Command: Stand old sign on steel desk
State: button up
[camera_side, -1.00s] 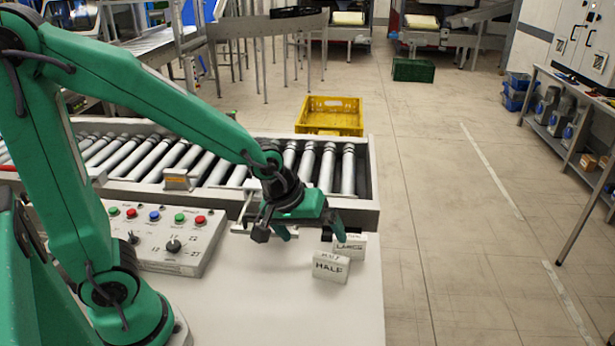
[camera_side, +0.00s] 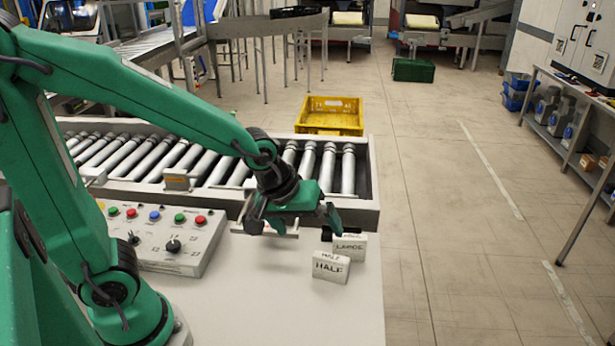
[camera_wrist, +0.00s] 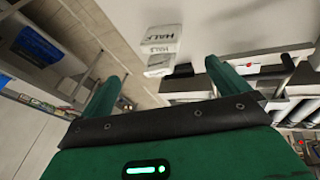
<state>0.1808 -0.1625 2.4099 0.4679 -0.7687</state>
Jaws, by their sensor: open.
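My gripper (camera_side: 292,222) is open and empty above the white desk top (camera_side: 290,295), close to the conveyor's front edge. Its two green fingers also show in the wrist view (camera_wrist: 162,78). A small white sign reading HALF (camera_side: 330,267) stands upright on the desk, in front of and to the right of my gripper. A second white sign reading LARGE (camera_side: 350,246) stands just behind it, partly hidden by it. In the wrist view the HALF sign (camera_wrist: 162,38) lies beyond the fingers, not between them. I cannot tell which sign is the old one.
A roller conveyor (camera_side: 372,192) runs behind the desk. A small tan block (camera_side: 176,180) is at its front edge. A button panel (camera_side: 160,240) fills the desk's left side. A dark object (camera_side: 326,233) sits behind the signs. The desk's front middle is clear. A yellow crate (camera_side: 330,129) is beyond.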

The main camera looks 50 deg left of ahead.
jog(key=s+a+r+m, duration=0.6)
jog(key=s+r, duration=0.3)
jog(key=s, duration=0.2)
jog(key=shift+m+t+y, duration=0.4)
